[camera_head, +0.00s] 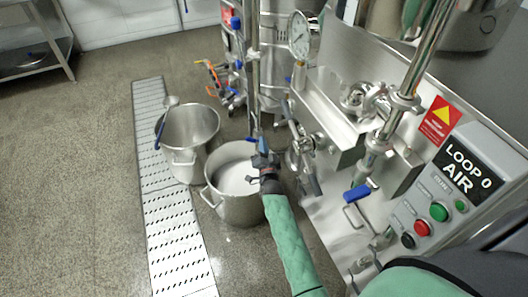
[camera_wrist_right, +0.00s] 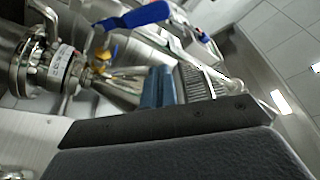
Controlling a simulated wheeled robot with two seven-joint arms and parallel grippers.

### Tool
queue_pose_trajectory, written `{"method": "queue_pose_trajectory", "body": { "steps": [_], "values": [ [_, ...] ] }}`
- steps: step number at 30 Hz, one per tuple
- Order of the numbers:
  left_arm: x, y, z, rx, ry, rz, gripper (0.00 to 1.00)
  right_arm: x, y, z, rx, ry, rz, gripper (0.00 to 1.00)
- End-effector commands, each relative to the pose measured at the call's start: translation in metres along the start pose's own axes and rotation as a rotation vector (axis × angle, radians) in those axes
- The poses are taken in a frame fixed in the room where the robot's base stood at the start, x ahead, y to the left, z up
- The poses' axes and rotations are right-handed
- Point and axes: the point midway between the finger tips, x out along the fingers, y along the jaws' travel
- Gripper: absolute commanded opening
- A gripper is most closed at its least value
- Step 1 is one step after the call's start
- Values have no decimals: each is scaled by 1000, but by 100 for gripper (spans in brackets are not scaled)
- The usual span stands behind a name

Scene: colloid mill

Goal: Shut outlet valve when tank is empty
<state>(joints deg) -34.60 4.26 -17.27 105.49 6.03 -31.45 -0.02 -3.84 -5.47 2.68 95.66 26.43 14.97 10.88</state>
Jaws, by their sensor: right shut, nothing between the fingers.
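My right gripper (camera_head: 263,143) has blue fingertips. It is above the right side of a steel pot holding whitish liquid (camera_head: 212,200), beside the mill's steel pipework. Its fingers (camera_wrist_right: 159,86) are shut and empty in the right wrist view. There, a valve with a blue lever (camera_wrist_right: 135,18) and a brass-coloured stem lies beyond the fingertips, with a visible gap. A steel pipe clamp (camera_wrist_right: 38,58) is to its left. In the head view a blue lever (camera_head: 357,192) is on the lower front pipework. I cannot tell which lever is the outlet valve. The tank's inside is hidden. My left gripper is out of view.
A second steel pot (camera_head: 187,160) with a ladle stands left of the first. A control panel (camera_head: 440,210) with green, red and black buttons is at right. A pressure gauge (camera_head: 300,34) tops the pipework. The floor left of the drain grate (camera_head: 165,215) is clear.

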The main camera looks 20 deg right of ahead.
Motion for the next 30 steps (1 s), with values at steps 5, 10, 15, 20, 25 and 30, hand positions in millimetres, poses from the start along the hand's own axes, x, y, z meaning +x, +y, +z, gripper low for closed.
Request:
{"method": "queue_pose_trajectory", "body": {
  "steps": [5, 10, 15, 20, 25, 30],
  "values": [
    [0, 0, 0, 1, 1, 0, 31, 31, 0, 0, -1, 0, -1, 0],
    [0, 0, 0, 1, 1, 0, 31, 41, 1, 12, -1, -4, 2, 0],
    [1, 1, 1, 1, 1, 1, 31, 35, 0, 29, -1, -1, 0, 0],
    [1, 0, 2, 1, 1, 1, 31, 32, 0, 36, -1, -1, 0, 0],
    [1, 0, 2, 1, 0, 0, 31, 32, 0, 38, -1, 0, 0, 0],
    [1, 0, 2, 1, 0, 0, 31, 32, 0, 38, -1, 0, 0, 0]
  ]
}}
